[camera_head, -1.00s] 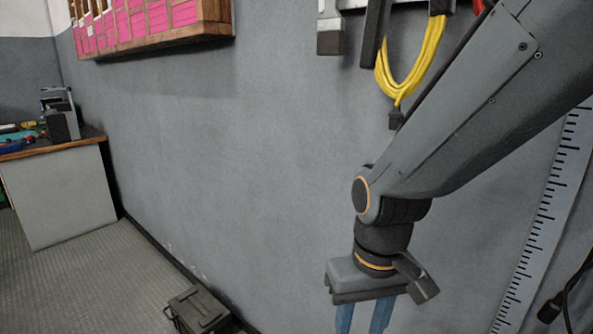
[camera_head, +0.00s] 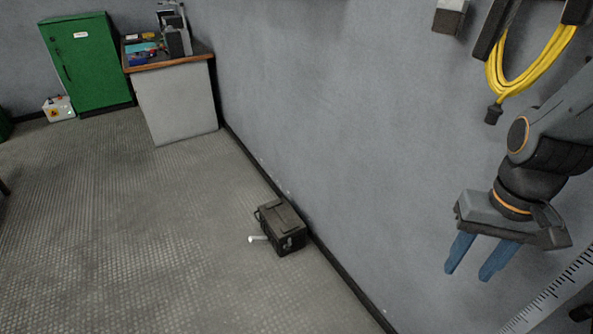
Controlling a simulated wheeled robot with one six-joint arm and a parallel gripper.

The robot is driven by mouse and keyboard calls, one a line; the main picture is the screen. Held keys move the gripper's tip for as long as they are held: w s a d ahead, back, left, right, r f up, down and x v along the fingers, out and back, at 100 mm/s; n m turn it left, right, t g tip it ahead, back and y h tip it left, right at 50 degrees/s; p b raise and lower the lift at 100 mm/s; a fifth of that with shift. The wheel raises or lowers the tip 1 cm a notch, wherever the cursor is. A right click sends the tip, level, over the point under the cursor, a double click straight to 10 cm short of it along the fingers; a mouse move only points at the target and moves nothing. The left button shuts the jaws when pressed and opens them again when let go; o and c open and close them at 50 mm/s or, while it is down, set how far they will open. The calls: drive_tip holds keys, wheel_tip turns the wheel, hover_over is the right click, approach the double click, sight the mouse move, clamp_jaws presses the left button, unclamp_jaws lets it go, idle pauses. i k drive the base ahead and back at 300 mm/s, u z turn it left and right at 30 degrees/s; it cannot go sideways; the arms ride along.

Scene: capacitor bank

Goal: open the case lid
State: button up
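A dark olive case (camera_head: 284,228) stands on the floor close to the foot of the grey wall, near the middle of the view. Its lid (camera_head: 277,215) looks shut. A handle or latch shows at its left side. My gripper (camera_head: 475,273) hangs at the right of the view with two blue fingers pointing down. The fingers are apart with nothing between them. The gripper is well to the right of the case and does not touch it.
A small white object (camera_head: 257,239) is at the case's left. A workbench (camera_head: 178,102) and a green cabinet (camera_head: 88,62) stand farther back. A yellow cable (camera_head: 527,72) hangs on the wall near my arm. The ribbed floor (camera_head: 130,220) left of the case is clear.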

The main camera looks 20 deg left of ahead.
sight(284, 222)
drive_tip(key=u, duration=1.2)
drive_tip(key=k, duration=0.65)
drive_tip(key=u, duration=0.8)
drive_tip(key=i, duration=1.15)
drive_tip(key=z, duration=0.65)
drive_tip(key=i, duration=0.35)
drive_tip(key=z, duration=0.35)
